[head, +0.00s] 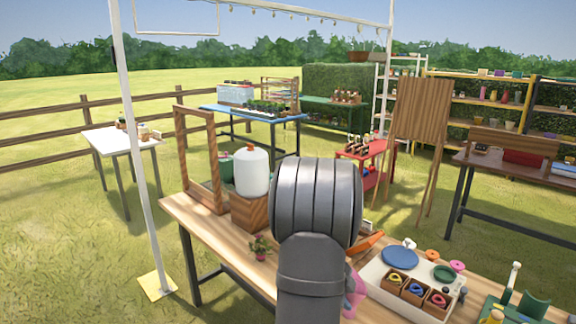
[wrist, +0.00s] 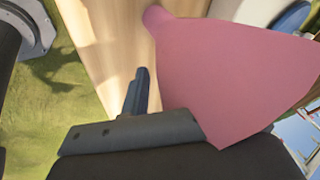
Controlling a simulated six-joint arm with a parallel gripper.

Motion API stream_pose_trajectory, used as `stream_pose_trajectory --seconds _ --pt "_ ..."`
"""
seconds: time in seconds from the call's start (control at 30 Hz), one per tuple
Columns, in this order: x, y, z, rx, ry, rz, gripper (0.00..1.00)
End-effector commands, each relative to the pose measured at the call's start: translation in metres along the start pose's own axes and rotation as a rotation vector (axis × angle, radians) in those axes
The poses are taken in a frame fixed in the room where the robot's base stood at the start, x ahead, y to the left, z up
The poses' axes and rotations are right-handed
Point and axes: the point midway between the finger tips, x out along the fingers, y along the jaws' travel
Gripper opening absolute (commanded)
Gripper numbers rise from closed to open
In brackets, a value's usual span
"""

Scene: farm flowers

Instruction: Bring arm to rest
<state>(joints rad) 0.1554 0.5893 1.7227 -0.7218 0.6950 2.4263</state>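My gripper (wrist: 138,92) shows in the wrist view as a dark base with one dark finger above the wooden table (wrist: 100,35). A large pink object (wrist: 235,70) lies right beside that finger and fills much of the view. It covers the place of the other finger, so I cannot tell whether the gripper holds it. In the head view my arm hides the gripper. A bit of the pink object (head: 354,292) shows at the arm's right edge, over the wooden table (head: 213,232).
A white jug (head: 251,171) on a wooden box and a small potted plant (head: 260,247) stand left of my arm. To the right are a white tray (head: 375,277) with small boxes and a blue plate (head: 400,257). A white post (head: 136,150) rises at the left.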

Motion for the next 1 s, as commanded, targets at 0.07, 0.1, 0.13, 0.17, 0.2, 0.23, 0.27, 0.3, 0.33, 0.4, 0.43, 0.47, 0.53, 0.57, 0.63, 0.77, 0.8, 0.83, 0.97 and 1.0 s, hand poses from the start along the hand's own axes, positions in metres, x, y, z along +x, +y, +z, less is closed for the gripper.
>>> stream_pose_trajectory --seconds 0.07,0.1,0.13,0.17,0.2,0.23,0.27,0.3,0.33,0.4,0.43,0.47,0.53,0.57,0.63,0.77,0.8,0.83,0.97,1.0 --pt "-0.022 -0.012 -0.006 0.007 -0.004 -0.015 0.25" --pt "-0.029 -0.014 -0.009 0.006 -0.003 -0.014 0.25" --pt "-0.034 -0.016 -0.011 0.007 -0.004 -0.014 0.25" --pt "-0.04 -0.019 -0.013 0.006 -0.004 -0.014 0.25" --pt "-0.04 -0.016 -0.023 0.008 -0.002 -0.01 0.25" --pt "-0.042 -0.014 -0.029 0.008 -0.002 -0.009 0.25" --pt "-0.044 -0.013 -0.034 0.008 -0.002 -0.009 0.25" --pt "-0.046 -0.012 -0.042 0.009 -0.002 -0.009 0.25" --pt "-0.048 -0.011 -0.048 0.008 -0.002 -0.01 0.25" --pt "-0.052 -0.009 -0.061 0.008 -0.002 -0.009 0.25" --pt "-0.054 -0.008 -0.067 0.008 -0.002 -0.01 0.25" --pt "-0.056 -0.007 -0.072 0.008 -0.002 -0.01 0.25" --pt "-0.06 -0.005 -0.086 0.009 -0.002 -0.01 0.25" --pt "-0.061 -0.004 -0.091 0.008 -0.002 -0.009 0.25" --pt "-0.066 -0.002 -0.105 0.009 -0.001 -0.01 0.25" --pt "-0.073 0.002 -0.129 0.009 -0.001 -0.01 0.25" --pt "-0.076 0.003 -0.137 0.009 -0.001 -0.01 0.25" --pt "-0.078 0.004 -0.142 0.009 -0.001 -0.01 0.25" --pt "-0.075 0.006 -0.115 -0.125 -0.055 -0.054 0.25" --pt "-0.075 0.006 -0.108 -0.161 -0.07 -0.067 0.25"
